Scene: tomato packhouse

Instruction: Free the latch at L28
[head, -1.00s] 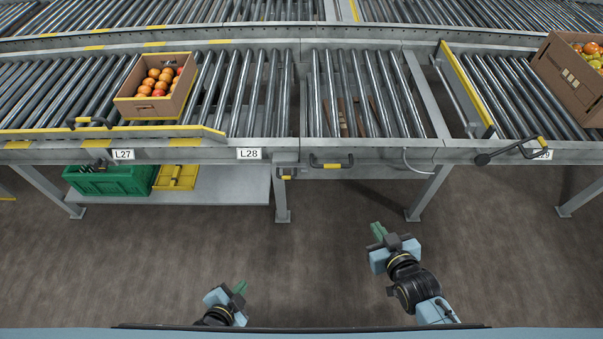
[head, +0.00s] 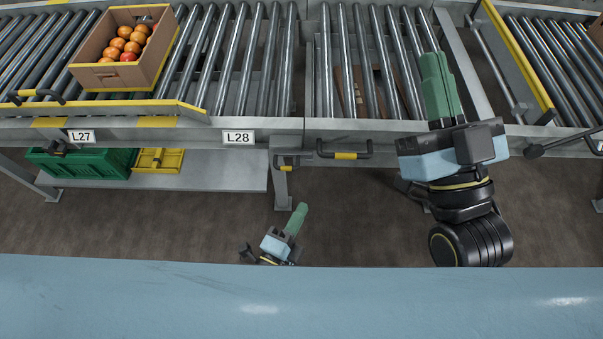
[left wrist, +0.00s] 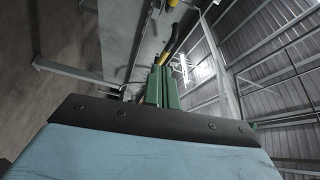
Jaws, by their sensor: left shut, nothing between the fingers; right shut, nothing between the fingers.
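The L28 label (head: 238,137) is on the conveyor's front rail. My left gripper (head: 301,211) is shut and empty, below and apart from the latch. Its closed green fingers also show in the left wrist view (left wrist: 162,86). My right gripper (head: 435,60) is shut and empty, appearing over the right side of that roller section.
A cardboard box (head: 120,75) of tomatoes stands on the rollers at left. A green crate (head: 80,165) and a yellow crate (head: 158,161) are on the low shelf (head: 220,178). A support leg (head: 281,190) stands below the latch. Open floor lies in front.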

